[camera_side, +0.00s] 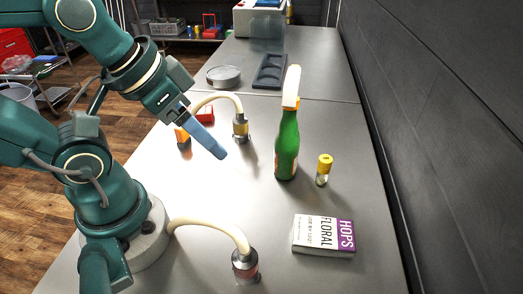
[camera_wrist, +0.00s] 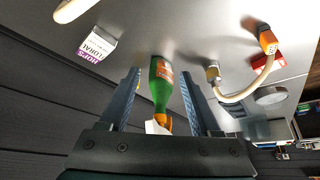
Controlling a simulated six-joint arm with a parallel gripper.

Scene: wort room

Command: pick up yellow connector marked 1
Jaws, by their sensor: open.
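A hose fitting with a yellowish band (camera_side: 240,128) stands on the steel table at the end of a cream hose, behind my gripper's tips in the side view. In the wrist view this fitting (camera_wrist: 212,73) is to the right of the fingers. No number is readable on it. The hose's other end is by an orange piece (camera_side: 182,135) that also shows in the wrist view (camera_wrist: 267,42). My gripper (camera_side: 220,154) is above the table, open and empty, apart from the fitting. Its two blue fingers show in the wrist view (camera_wrist: 160,74).
A green spray bottle (camera_side: 287,145) stands right of my gripper. A second hose fitting (camera_side: 245,266) is at the front. A red block (camera_side: 205,114) and round grey dish (camera_side: 223,76) are behind.

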